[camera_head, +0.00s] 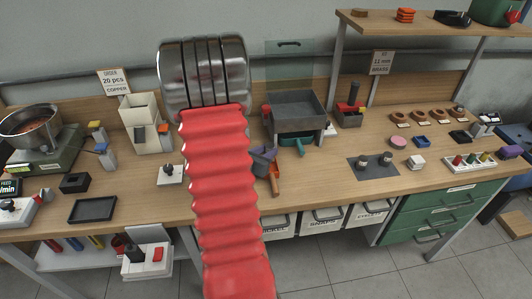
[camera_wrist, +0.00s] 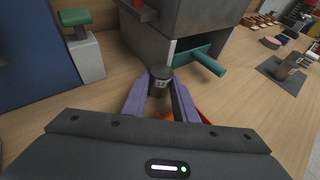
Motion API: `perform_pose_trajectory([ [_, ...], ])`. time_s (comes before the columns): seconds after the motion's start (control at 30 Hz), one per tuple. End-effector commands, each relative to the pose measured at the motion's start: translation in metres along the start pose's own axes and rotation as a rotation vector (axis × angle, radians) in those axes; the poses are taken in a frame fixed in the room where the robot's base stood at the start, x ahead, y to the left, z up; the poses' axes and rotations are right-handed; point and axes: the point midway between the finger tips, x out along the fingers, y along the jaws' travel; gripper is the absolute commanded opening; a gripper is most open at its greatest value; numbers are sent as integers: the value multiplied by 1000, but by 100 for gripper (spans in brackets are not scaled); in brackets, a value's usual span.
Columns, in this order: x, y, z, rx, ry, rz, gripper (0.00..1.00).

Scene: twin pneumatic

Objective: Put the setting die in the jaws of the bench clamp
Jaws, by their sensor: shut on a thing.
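My gripper (camera_wrist: 158,90) has purple fingers shut on a small dark grey cylinder, the setting die (camera_wrist: 160,75), which bears a pale mark on its side. It is held upright between the fingertips. In the head view my gripper (camera_head: 262,161) is above the front part of the bench, and the die cannot be made out there. An orange piece (camera_head: 274,180) is just below and right of the fingers; in the wrist view (camera_wrist: 200,116) it is mostly hidden behind them. I cannot tell for sure which thing is the bench clamp.
A grey box-shaped unit (camera_head: 294,110) with a teal part (camera_head: 301,146) stands behind my gripper; its teal bar (camera_wrist: 203,60) juts out toward the right. A dark mat (camera_head: 372,168) with two small cylinders lies to the right.

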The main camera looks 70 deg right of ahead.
Motion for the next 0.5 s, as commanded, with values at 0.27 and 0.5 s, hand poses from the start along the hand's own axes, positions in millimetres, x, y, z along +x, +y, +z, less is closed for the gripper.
perform_pose_trajectory([
  [0.27,1,0,-2,0,0,0,33],
  [0.5,1,0,-2,0,0,0,33],
])
